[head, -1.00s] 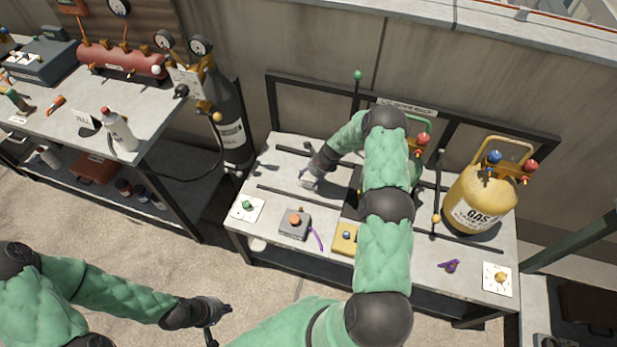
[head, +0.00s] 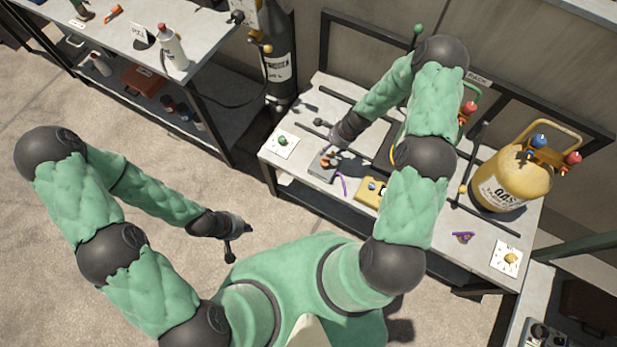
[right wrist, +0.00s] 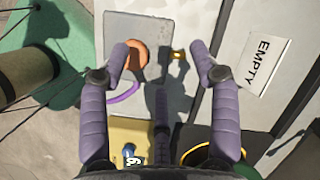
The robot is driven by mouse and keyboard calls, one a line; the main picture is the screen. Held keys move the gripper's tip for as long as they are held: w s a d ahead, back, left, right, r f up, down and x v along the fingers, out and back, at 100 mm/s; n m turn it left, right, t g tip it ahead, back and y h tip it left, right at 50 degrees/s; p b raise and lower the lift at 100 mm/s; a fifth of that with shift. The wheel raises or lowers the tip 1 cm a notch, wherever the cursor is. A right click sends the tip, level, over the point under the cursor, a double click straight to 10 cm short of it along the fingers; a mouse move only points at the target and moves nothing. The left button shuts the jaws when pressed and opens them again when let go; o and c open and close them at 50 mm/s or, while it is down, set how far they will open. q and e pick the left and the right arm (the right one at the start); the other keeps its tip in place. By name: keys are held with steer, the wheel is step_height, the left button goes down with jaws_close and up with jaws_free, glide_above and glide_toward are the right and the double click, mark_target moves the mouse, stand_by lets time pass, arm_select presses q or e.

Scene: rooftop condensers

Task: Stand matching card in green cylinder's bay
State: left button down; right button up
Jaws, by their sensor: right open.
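The green cylinder stands at the back of the right bench, mostly hidden behind my right arm. Its green handle (head: 477,92) and a red knob show. A white card reading EMPTY (right wrist: 263,63) is at the right of the right wrist view, right of my right gripper. A card reading FULL (head: 143,37) stands on the left bench. My right gripper (right wrist: 163,66) is open and empty over a grey box with an orange button (right wrist: 138,58). My left gripper (head: 240,243) looks open and empty, over the floor in front of the benches.
A yellow GAS cylinder (head: 510,180) stands on the bench's right side. A yellow device (head: 370,192), a purple item (head: 463,237) and white squares with a green knob (head: 282,141) and a yellow knob (head: 508,258) lie along the front. Black rails cross the bench top.

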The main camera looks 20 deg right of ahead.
steer(key=s+a+r+n+g+y, duration=0.1)
steer(key=s+a+r+n, duration=0.1)
steer(key=s+a+n, duration=1.5)
steer(key=shift+s+g, duration=0.4)
steer(key=shift+s, duration=0.75)
steer(key=shift+a, duration=0.1)
